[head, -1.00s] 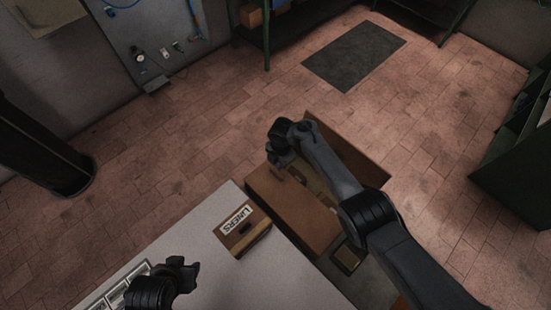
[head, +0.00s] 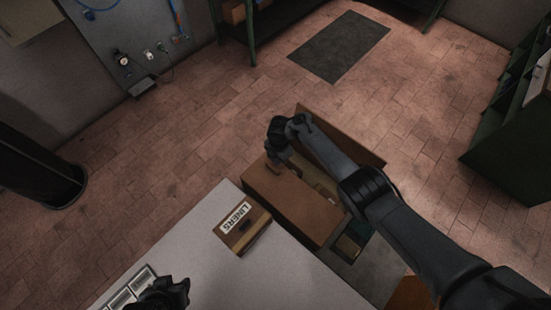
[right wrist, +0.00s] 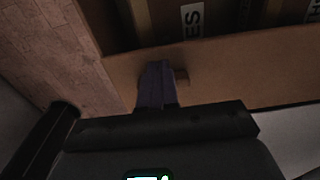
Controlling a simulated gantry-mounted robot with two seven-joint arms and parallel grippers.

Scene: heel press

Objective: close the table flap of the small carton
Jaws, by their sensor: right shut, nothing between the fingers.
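The open brown carton stands at the far right edge of the table. Its table flap (head: 292,208) is a broad brown panel along the table side, and the flap also spans the right wrist view (right wrist: 240,75). A second flap (head: 347,136) stands out on the far side. My right gripper (head: 275,160) is shut and empty at the table flap's far left end. In the right wrist view its fingertips (right wrist: 157,72) overlap the flap beside a small tan tab; I cannot tell if they touch it. My left gripper (head: 176,288) is low over the table, its fingers unclear.
A small box labelled LINERS (head: 243,225) lies on the grey table (head: 235,280) close to the carton. Labelled packages (right wrist: 215,18) are inside the carton. A tray with compartments (head: 125,295) is at the table's lower left. Green shelving (head: 520,150) stands at the right.

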